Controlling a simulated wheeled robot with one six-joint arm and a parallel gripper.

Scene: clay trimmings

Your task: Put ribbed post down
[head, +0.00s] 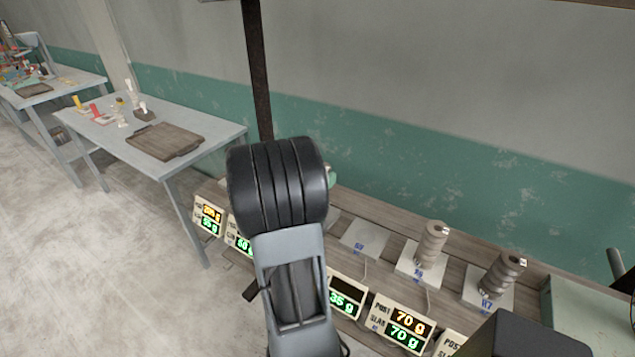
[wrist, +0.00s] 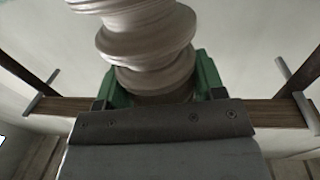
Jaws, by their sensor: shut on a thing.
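The ribbed post (wrist: 145,38) is pale clay with wavy rings. It fills the top middle of the wrist view, and its upper end is cut off by the frame. My gripper (wrist: 157,80) is shut on it, with a green finger on each side of its lower part. In the head view my own arm hides the gripper and the held post. I cannot tell whether the post's lower end touches anything.
On the wooden bench, an empty white plate (head: 365,238) lies left of two plates bearing ribbed posts (head: 432,245) (head: 502,275). Lit displays (head: 401,322) line the front. A grey table (head: 217,130) with a brown tray (head: 165,141) stands left. Open floor (head: 90,260) lies left.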

